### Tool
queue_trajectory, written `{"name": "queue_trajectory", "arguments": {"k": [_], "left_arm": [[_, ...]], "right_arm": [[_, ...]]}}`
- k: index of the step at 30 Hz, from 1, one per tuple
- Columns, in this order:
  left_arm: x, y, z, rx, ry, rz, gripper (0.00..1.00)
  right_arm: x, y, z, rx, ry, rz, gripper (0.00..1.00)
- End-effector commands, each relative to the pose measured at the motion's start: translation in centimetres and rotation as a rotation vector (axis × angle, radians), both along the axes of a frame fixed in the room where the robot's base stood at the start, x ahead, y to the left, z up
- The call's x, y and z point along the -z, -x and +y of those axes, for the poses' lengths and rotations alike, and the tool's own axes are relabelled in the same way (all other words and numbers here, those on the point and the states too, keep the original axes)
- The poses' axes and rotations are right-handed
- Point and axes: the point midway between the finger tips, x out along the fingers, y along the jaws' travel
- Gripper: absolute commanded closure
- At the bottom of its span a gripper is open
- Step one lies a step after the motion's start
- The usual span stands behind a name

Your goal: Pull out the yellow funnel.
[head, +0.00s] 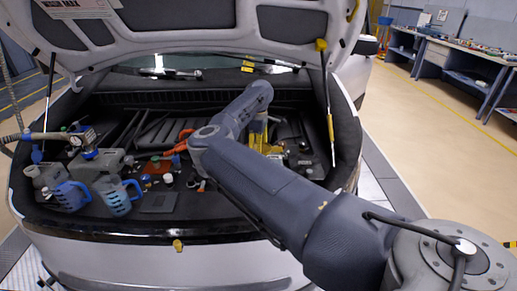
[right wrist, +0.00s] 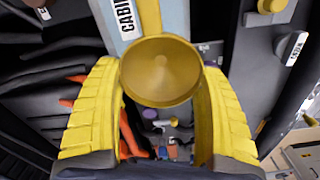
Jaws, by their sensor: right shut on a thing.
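The yellow funnel (right wrist: 160,70) shows in the right wrist view as a round yellow disc, wide end toward the camera. It sits between the two yellow fingers of my right gripper (right wrist: 160,82), which is shut on it. The lower part of the funnel and whatever is beneath it are hidden by its own rim. In the head view my right arm reaches across the engine bay, and the yellow right gripper (head: 262,132) is partly behind it. I cannot tell the funnel from the fingers there. My left gripper is not in view.
The raised hood (head: 190,25) spans the top of the head view, with a support strut (head: 329,110) at its right. Two blue-handled jugs (head: 117,196) (head: 70,194) stand at the bay's left. A flat dark plate (head: 159,202) lies near the front edge.

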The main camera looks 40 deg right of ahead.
Motion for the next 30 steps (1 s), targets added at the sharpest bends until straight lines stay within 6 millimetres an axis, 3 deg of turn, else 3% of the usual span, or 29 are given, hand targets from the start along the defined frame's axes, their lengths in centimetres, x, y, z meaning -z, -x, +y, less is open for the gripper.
{"name": "queue_trajectory", "arguments": {"k": [30], "left_arm": [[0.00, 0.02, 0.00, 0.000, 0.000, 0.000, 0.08]], "right_arm": [[-0.74, -0.01, 0.01, 0.000, 0.000, 0.000, 0.43]]}}
